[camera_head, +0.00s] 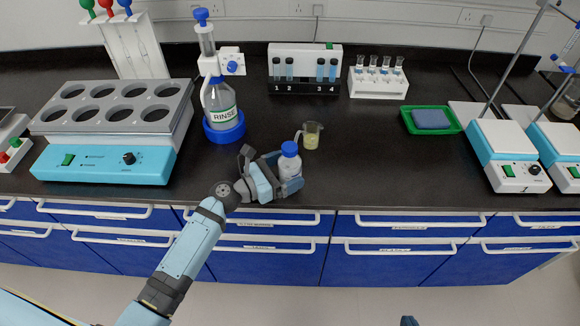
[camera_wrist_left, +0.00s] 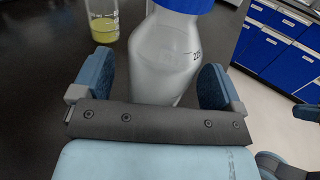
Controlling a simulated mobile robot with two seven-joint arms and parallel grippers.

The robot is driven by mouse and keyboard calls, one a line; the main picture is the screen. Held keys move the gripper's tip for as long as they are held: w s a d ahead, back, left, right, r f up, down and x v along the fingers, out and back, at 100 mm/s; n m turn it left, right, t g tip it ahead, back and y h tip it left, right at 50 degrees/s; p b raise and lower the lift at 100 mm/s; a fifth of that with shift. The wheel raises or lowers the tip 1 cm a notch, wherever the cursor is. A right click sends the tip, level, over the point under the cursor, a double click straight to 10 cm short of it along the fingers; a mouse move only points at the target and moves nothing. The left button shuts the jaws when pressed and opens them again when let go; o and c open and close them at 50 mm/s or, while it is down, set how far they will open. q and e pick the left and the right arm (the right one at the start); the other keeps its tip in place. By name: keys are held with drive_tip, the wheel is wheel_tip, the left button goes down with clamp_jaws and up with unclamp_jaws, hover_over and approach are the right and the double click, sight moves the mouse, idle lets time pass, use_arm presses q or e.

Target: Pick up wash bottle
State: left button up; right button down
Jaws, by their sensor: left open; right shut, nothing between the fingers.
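The wash bottle (camera_head: 290,163) is a small whitish bottle with a blue cap, standing upright near the front edge of the black bench. In the left wrist view the bottle (camera_wrist_left: 165,55) is translucent, with dark markings and the blue cap at the top. My left gripper (camera_head: 284,174) is open around the bottle's lower body, one finger on each side. In the left wrist view the fingers of the left gripper (camera_wrist_left: 155,80) show gaps to the bottle. Only a tip of my right gripper (camera_head: 408,321) shows at the bottom edge; it is shut and empty.
A beaker with yellow liquid (camera_head: 312,136) stands just behind the wash bottle. The large RINSE bottle (camera_head: 222,104) in a blue base stands to the left. A white tube rack (camera_head: 378,84) and green tray (camera_head: 408,122) are behind right.

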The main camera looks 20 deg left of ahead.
use_arm(q)
drive_tip(key=shift+w+d, duration=0.45)
drive_tip(key=shift+w, duration=0.05)
drive_tip(key=c, duration=0.8)
drive_tip(key=shift+r, duration=0.15)
